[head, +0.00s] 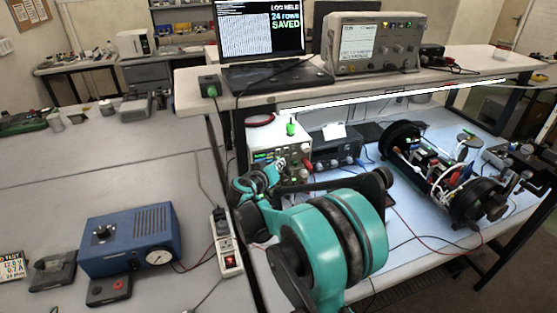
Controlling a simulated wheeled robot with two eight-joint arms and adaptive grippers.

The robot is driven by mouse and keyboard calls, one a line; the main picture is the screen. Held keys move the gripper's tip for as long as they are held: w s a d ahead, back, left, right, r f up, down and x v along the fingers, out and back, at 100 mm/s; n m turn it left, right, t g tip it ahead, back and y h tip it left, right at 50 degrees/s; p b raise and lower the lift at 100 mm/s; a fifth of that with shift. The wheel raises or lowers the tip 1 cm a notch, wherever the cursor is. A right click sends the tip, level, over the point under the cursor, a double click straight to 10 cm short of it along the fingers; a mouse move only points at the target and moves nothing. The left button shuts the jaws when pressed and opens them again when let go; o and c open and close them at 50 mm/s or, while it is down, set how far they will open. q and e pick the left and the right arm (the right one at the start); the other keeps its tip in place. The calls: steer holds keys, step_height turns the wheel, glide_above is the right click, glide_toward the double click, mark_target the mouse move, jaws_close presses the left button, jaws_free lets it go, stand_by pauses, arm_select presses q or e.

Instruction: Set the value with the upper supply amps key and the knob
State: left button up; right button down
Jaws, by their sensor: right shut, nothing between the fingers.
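A white bench supply unit (275,138) stands on the lit bench, with a small green display and controls on its front. Its amps key and knob are too small to tell apart, and my arm hides part of the front. My right gripper (262,177) is shut and empty, close in front of the lower part of this unit. I cannot tell whether it touches the panel. A dark instrument (338,151) stands to the right of the white unit. My left gripper is not in view.
An opened cylinder assembly (440,165) with wires lies on the bench at right. A shelf above bears a laptop (262,35) and a beige instrument (373,45). On the left table are a blue box with a gauge (128,240) and a power strip (226,245).

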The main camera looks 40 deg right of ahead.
steer(key=shift+s+a, duration=0.2)
steer(key=shift+s, duration=0.4)
steer(key=shift+s, duration=0.1)
steer(key=shift+s+a, duration=0.25)
steer(key=shift+s, duration=0.5)
steer(key=shift+s+a, duration=0.25)
steer(key=shift+s, duration=0.5)
steer(key=shift+s+a, duration=0.25)
steer(key=shift+s, duration=0.5)
